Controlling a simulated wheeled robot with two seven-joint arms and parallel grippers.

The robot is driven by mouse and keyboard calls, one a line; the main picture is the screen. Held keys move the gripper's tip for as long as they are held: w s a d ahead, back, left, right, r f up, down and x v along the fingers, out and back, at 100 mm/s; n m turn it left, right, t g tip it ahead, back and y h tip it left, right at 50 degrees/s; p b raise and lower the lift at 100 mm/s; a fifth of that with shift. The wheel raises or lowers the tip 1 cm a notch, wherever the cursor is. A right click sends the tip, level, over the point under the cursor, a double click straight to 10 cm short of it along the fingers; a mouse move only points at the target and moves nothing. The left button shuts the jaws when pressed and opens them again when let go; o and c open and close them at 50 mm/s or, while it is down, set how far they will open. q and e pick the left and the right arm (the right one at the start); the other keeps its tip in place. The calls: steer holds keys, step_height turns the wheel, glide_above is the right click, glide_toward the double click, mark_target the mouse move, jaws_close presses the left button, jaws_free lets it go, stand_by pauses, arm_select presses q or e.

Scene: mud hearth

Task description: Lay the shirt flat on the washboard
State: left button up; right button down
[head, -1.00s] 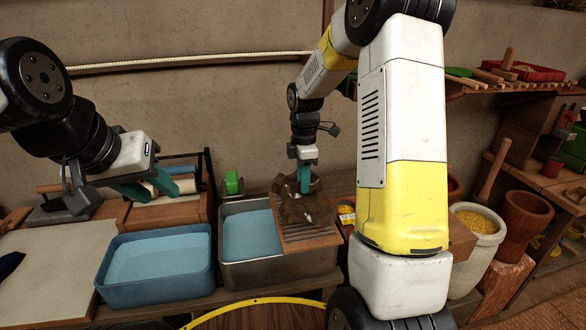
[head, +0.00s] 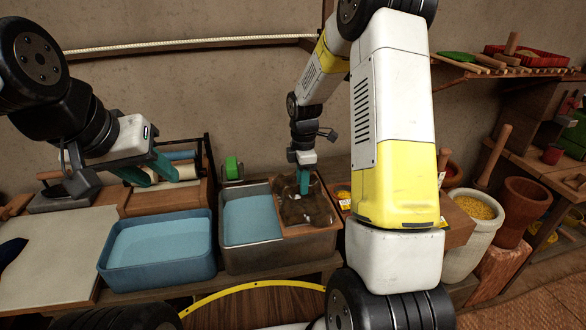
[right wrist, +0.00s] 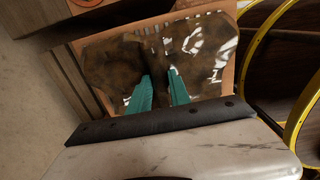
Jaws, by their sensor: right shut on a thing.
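The brown, mottled shirt (head: 303,209) lies over the washboard (head: 308,232) at the right end of the metal tub. In the right wrist view the shirt (right wrist: 110,68) spreads across most of the board, with bright patches on its right part and the wooden frame (right wrist: 120,29) showing around it. My right gripper (head: 304,188) points down and is shut on the shirt; its teal fingers (right wrist: 160,75) pinch a raised fold near the middle. My left gripper (head: 158,176) is open and empty, beside the wringer rollers.
A blue basin (head: 157,252) of water stands left of the metal tub (head: 237,262), which also holds water. A roller wringer (head: 165,195) is behind the basin. A pale board (head: 45,265) lies at far left. A white pot of yellow grain (head: 472,225) is at right.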

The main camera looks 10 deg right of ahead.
stand_by(0.3)
steer(key=c, duration=1.1)
jaws_free()
steer(key=shift+f, duration=0.1)
